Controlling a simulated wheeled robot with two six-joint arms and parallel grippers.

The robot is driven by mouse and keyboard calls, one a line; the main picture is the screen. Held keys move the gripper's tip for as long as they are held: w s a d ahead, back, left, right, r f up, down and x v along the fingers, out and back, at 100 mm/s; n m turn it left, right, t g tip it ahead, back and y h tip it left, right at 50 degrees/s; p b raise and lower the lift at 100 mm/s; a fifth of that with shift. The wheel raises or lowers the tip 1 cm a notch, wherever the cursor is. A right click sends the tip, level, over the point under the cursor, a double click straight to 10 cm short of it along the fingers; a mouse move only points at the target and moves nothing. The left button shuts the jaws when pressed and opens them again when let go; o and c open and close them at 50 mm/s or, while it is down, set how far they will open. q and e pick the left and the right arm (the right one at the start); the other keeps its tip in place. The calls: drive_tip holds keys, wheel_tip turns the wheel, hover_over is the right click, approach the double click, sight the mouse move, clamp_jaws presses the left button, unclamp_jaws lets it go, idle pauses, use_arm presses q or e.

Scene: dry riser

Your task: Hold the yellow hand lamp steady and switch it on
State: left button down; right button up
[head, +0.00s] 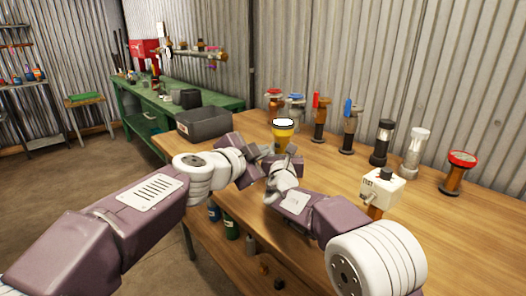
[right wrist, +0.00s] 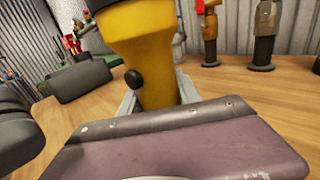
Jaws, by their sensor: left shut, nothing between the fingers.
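The yellow hand lamp (head: 283,138) stands upright above the wooden bench, its white top with a dark rim facing up. In the right wrist view its yellow body (right wrist: 150,60) fills the top middle, with a round black button (right wrist: 132,80) on its side. My right gripper (head: 284,163) has its fingers on both sides of the lamp's lower body and is shut on it. My left gripper (head: 262,153) is shut and empty, close to the left of the lamp. Whether the left fingers touch the lamp is unclear. I cannot tell whether the lamp is lit.
A dark grey bin (head: 203,123) stands left on the bench (head: 330,170). Several valves and lamps line the back, including a black lamp (head: 382,143) and a red-topped one (head: 457,172). A white TEST box (head: 382,187) stands beside my right arm. A green bench (head: 150,122) is behind.

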drive_tip(key=o, duration=0.4)
drive_tip(key=shift+o, duration=0.2)
drive_tip(key=shift+s, duration=0.1)
drive_tip(key=s, duration=1.1)
drive_tip(key=shift+s, duration=0.5)
